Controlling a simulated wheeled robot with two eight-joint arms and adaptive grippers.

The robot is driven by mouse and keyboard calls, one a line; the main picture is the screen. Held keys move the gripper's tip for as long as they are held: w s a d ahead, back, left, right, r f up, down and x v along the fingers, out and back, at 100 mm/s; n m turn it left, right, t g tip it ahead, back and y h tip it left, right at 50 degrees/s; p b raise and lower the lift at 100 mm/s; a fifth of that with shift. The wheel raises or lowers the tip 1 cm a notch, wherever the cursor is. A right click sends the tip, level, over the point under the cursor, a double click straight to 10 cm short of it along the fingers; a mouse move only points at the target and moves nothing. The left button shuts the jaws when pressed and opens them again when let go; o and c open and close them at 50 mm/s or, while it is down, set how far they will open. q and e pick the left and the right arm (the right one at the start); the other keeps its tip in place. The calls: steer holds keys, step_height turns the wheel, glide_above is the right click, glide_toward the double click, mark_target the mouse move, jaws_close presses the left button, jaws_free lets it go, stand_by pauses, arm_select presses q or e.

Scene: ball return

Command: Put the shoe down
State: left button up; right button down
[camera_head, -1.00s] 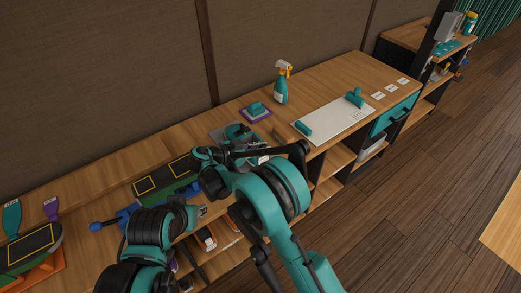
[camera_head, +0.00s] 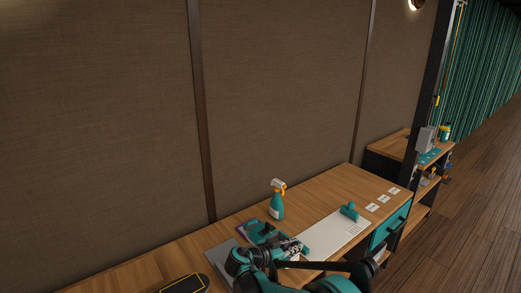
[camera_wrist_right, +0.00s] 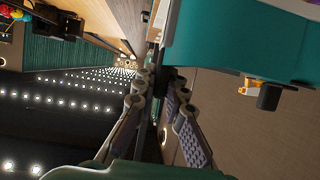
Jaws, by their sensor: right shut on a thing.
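My right gripper (camera_head: 290,246) is low in the head view, above the bench. In the right wrist view its fingers (camera_wrist_right: 163,82) are shut on a small dark part. A large teal surface (camera_wrist_right: 235,38), which looks like the shoe, fills the upper right of that view, touching or very near the fingertips. In the head view a teal shape (camera_head: 264,230) lies just beyond the gripper, at the purple mat (camera_head: 242,229); I cannot tell whether it is the shoe or a brush. The shoe's outline and underside are largely hidden. My left gripper is out of view.
A teal spray bottle (camera_head: 277,206) stands just behind the gripper. A white sheet (camera_head: 334,234) with a teal roller (camera_head: 348,211) lies to the right. Several white cards (camera_head: 383,198) lie farther right. A grey mat (camera_head: 217,257) is at left.

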steer(key=s+d+r+n+t+y, duration=0.1)
steer(key=s+d+n+t+y, duration=0.1)
steer(key=s, duration=0.4)
steer(key=s+d+r+n+t+y, duration=0.1)
steer(key=s+d+n+t+y, duration=0.1)
steer(key=s, duration=0.5)
steer(key=d+n+y, duration=0.1)
steer(key=n+y, duration=0.1)
steer(key=shift+s+r+n+y, duration=0.3)
steer(key=shift+r+n, duration=0.05)
steer(key=shift+n, duration=0.05)
steer(key=shift+w+d, duration=0.1)
